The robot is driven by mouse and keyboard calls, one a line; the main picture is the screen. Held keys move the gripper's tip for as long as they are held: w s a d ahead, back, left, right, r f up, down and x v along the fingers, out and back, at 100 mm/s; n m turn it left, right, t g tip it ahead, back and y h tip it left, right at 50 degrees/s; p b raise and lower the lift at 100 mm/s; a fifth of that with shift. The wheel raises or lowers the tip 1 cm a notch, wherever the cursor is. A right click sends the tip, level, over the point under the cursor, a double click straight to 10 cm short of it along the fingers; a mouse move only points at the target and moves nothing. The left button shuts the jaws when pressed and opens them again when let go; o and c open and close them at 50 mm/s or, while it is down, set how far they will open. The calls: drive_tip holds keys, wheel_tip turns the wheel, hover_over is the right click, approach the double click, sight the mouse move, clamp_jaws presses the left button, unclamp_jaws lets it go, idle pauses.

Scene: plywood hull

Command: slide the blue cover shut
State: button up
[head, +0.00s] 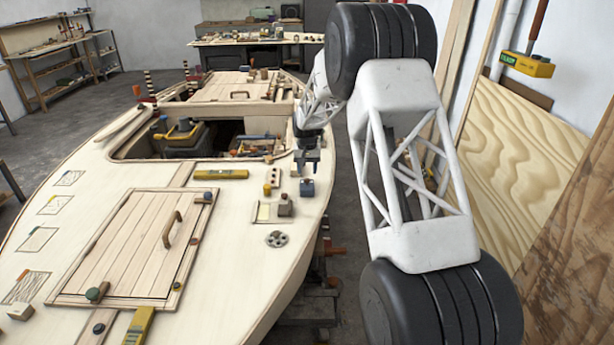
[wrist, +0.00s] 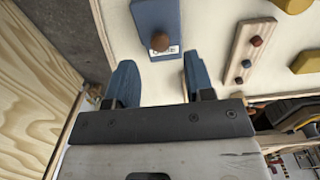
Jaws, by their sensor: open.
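The blue cover (wrist: 152,12) is a small flat blue piece with a round brown knob (wrist: 159,42) near its end. A white label with dark marks shows beside the knob. In the head view the cover (head: 307,188) sits on the pale deck near its right edge. My gripper (wrist: 158,76) is open, its two blue fingers apart with nothing between them. In the wrist view the cover and knob lie just beyond the fingertips, between their lines. In the head view my gripper (head: 307,160) is just behind the cover. I cannot tell its height above the deck.
A wooden strip with coloured knobs (wrist: 249,54) and yellow pieces (wrist: 307,62) lie beside the cover. In the head view a small wooden block (head: 285,206) and a round vent (head: 276,239) are nearby. An open well (head: 225,133) lies behind left. The deck edge is close right.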

sight(307, 180)
drive_tip(key=shift+r, duration=1.6)
drive_tip(key=shift+s+d+r, duration=0.15)
drive_tip(key=shift+s+r, duration=0.1)
drive_tip(key=shift+r, duration=0.15)
drive_tip(key=s+d+r, duration=0.4)
drive_tip(key=s+r, duration=0.3)
drive_tip(key=s, duration=0.3)
drive_tip(key=s+d+r+t, duration=0.1)
drive_tip(key=s+d+r, duration=0.2)
drive_tip(key=s+r, duration=0.55)
drive_tip(key=s+d+r, duration=0.4)
drive_tip(key=s+r, duration=0.2)
drive_tip(key=s, duration=0.6)
drive_tip(key=s+d+f, duration=0.1)
drive_tip(key=s+d, duration=0.1)
drive_tip(key=s, duration=1.6)
drive_tip(key=s+d+f+t, duration=0.1)
drive_tip(key=s+d, duration=0.2)
drive_tip(key=s, duration=1.5)
drive_tip(key=shift+d+f+t, duration=0.25)
drive_tip(key=shift+f+t, duration=0.05)
